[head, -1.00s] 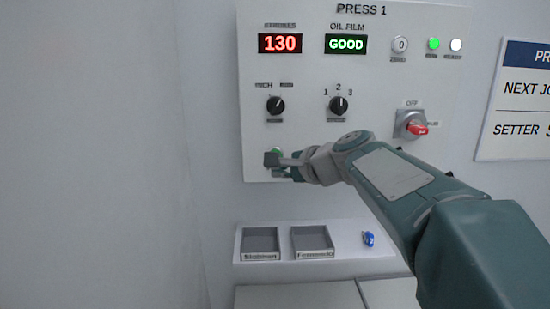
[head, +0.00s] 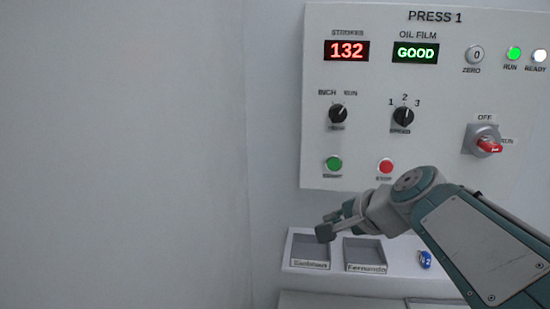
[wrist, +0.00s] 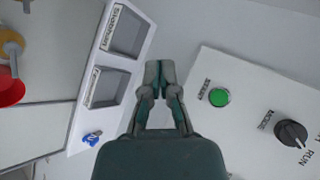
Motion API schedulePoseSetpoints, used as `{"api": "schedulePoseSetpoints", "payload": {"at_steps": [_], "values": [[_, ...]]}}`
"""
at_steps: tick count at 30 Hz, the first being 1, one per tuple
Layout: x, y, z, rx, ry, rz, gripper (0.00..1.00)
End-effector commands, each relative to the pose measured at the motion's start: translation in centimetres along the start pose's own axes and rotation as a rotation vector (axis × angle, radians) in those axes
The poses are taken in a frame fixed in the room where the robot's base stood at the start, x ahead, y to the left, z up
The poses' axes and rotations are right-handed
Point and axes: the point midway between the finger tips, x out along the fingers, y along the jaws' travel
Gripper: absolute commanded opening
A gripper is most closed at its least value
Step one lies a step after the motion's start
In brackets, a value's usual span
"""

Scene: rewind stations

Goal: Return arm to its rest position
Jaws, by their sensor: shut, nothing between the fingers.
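My gripper (head: 328,226) is shut and empty. In the head view it hangs in front of and above the left one of two grey trays, below the press panel (head: 360,183). In the wrist view the two fingertips (wrist: 160,72) lie together between the trays and the panel. The green start button (head: 333,164) is up and left of my wrist, apart from the fingers, and it also shows in the wrist view (wrist: 219,97). The red stop button (head: 385,166) is just above my wrist.
A white shelf (head: 400,262) holds the name-labelled left tray (head: 310,252), the right tray (head: 364,255) and a small blue object (head: 425,260). The panel shows 132 strokes and GOOD, with a red-handled switch (head: 487,145). A red and yellow thing (wrist: 10,88) is at the wrist view's left edge.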

Motion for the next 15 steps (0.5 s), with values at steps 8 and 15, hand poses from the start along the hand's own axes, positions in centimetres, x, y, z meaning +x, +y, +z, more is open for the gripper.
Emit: {"api": "schedulePoseSetpoints", "payload": {"at_steps": [8, 15], "values": [[-2.5, 8.6, 5.4, -0.449, -0.016, 0.233, 0.00], [-4.7, 16.3, 7.9, -0.832, -0.050, 0.430, 0.00]]}}
